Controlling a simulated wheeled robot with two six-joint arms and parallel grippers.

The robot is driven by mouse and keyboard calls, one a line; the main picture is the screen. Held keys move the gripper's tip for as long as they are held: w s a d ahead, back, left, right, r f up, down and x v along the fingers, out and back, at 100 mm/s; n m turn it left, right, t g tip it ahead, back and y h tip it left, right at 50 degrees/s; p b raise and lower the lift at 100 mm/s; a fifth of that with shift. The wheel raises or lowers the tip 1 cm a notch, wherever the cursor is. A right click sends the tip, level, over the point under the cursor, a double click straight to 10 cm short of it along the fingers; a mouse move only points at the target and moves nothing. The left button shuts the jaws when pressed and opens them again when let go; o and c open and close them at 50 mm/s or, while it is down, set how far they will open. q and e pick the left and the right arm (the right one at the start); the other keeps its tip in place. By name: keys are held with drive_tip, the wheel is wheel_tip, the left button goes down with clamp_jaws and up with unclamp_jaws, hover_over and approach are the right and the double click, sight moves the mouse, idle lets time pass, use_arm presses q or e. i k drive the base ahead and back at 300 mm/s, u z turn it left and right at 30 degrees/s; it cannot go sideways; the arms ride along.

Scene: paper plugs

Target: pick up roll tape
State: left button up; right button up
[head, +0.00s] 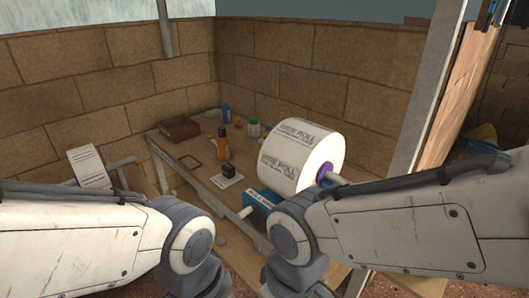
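A large white roll (300,158) with dark print lies on its side at the right of the wooden table (190,165). A purple core with a light rod shows at its right end. My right arm covers the area just in front of the roll's lower right. Both arms reach in from the sides and bend down at the bottom of the head view. Both grippers are below the picture edge, so I cannot see their fingers or anything in them.
A blue labelled object (258,200) lies in front of the roll. Block walls (290,65) close the back.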

sight(210, 137)
drive_tip(key=u, duration=0.4)
drive_tip(key=i, duration=0.45)
drive_tip(key=u, duration=1.1)
drive_tip(key=i, duration=1.4)
drive_tip(key=z, duration=0.45)
drive_tip(key=i, duration=0.6)
drive_tip(key=z, duration=0.5)
